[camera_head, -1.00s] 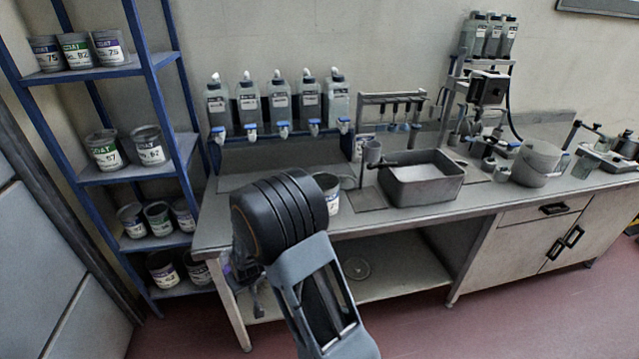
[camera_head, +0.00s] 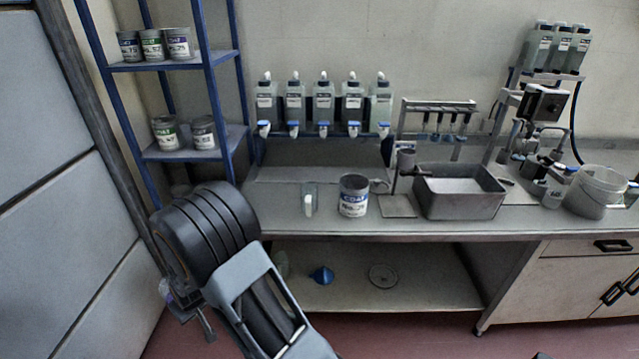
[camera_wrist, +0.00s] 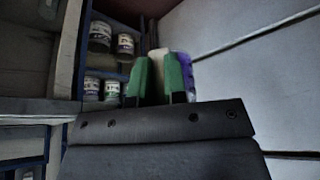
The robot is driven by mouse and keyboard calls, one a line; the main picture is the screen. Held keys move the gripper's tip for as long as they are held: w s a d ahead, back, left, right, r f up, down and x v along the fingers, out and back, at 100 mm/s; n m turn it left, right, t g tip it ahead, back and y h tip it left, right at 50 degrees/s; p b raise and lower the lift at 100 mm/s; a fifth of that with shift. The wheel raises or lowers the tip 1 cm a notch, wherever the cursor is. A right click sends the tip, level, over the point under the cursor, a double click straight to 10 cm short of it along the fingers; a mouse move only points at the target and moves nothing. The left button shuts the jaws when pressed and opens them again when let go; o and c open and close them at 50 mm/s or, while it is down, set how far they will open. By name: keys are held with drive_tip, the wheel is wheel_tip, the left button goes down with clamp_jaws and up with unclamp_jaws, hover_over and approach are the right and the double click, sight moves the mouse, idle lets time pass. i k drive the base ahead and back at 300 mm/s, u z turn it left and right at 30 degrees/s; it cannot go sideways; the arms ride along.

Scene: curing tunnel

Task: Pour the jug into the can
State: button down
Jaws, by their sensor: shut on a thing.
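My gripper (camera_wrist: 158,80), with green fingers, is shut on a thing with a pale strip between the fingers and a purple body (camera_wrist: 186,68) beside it. It looks like the jug held by its handle, but the fingers hide much of it. In the head view, a bit of purple (camera_head: 165,288) shows at the gripper, low on the left, in front of the bench and apart from it. The can (camera_head: 353,195), grey with a white and purple label, stands upright on the bench. A clear vessel with a white handle (camera_head: 310,200) stands just left of the can.
A grey basin (camera_head: 460,203) and a small cup on a stand (camera_head: 406,160) are right of the can. Bottles with blue taps (camera_head: 323,100) line the wall behind. A blue shelf rack (camera_head: 190,154) with cans stands left. A blue funnel (camera_head: 322,275) lies on the lower shelf.

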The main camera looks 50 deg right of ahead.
sight(353, 197)
drive_tip(key=u, duration=0.3)
drive_tip(key=k, duration=0.95)
drive_tip(key=z, duration=1.25)
